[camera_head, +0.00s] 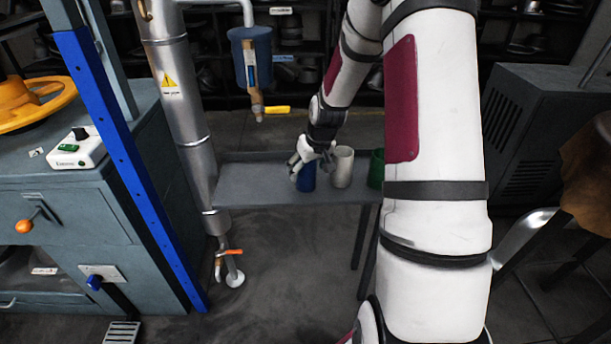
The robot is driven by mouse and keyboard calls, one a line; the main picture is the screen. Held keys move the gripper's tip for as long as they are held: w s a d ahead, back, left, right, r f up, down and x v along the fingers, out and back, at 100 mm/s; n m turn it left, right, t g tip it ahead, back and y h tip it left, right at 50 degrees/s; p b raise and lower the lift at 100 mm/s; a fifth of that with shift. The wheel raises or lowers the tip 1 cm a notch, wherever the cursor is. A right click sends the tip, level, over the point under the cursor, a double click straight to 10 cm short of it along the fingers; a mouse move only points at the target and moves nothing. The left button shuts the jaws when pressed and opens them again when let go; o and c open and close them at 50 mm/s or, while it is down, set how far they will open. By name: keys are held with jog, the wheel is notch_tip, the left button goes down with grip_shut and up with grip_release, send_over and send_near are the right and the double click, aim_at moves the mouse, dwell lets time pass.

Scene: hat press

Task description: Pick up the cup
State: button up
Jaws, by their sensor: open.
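Three cups stand in a row on a low grey table (250,188). The blue cup (308,180) is on the left, a white cup (342,168) is in the middle, and a green cup (376,170) is on the right, partly hidden by my arm. My gripper (299,172) is open at the blue cup, with its fingers at the cup's upper left and rim. I cannot tell whether the fingers touch it. The white cup is close to the right of my gripper.
A silver pipe (182,110) rises at the table's left end. A blue container (250,60) with a yellow-handled valve (277,110) hangs above the table. A blue post (120,160) and grey cabinet (60,215) stand left. The table's left part is bare.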

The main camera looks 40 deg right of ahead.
aim_at(306, 173)
jog(key=x, duration=0.3)
jog(key=shift+w+d+f+b, duration=0.1)
jog(key=shift+w+f+b, duration=0.15)
jog(key=shift+b, duration=0.1)
jog(key=shift+s, duration=0.1)
jog(key=c, duration=1.3)
jog(key=shift+r, duration=0.1)
jog(key=shift+r, duration=0.1)
